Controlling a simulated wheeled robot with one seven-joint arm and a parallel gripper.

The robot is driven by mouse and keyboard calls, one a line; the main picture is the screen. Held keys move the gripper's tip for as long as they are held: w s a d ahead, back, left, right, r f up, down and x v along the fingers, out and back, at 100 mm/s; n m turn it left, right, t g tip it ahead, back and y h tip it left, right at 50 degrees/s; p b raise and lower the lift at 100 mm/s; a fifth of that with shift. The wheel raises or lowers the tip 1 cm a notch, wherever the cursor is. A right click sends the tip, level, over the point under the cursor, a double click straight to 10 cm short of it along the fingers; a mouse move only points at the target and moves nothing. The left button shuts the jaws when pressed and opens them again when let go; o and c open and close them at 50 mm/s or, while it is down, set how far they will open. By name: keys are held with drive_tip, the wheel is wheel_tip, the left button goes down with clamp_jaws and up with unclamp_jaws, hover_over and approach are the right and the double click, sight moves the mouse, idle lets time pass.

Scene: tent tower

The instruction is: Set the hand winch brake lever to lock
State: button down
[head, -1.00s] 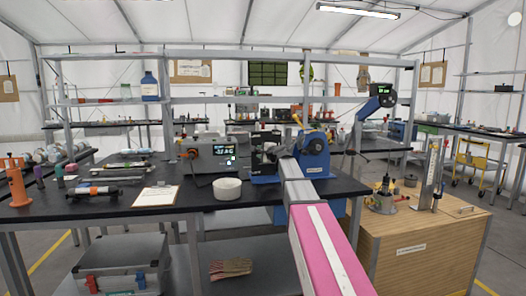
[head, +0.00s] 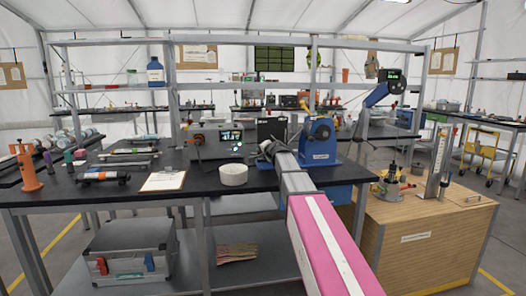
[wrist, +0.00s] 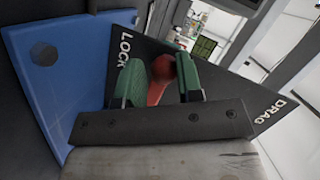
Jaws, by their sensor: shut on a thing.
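The blue hand winch (head: 319,141) stands on the black bench, right of centre in the head view. In the wrist view its lever shows as a red knob and stem (wrist: 162,72) in front of a black plate (wrist: 226,78), marked LOCK on the left and DRAG on the right. My gripper (wrist: 162,82) has its green pads on either side of the red lever and is shut on it. The lever stands between the two words, a little nearer LOCK.
A blue plate (wrist: 45,75) is close by on the left in the wrist view. On the bench are a white roll (head: 233,175), a grey instrument box (head: 216,143) and a clipboard (head: 163,181). A wooden cabinet (head: 420,240) stands to the right.

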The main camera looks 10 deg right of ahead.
drive_tip(key=shift+d, duration=0.15)
drive_tip(key=c, duration=0.9)
unclamp_jaws()
drive_tip(key=v, duration=1)
drive_tip(key=shift+s+r, duration=0.15)
drive_tip(key=shift+s, duration=0.2)
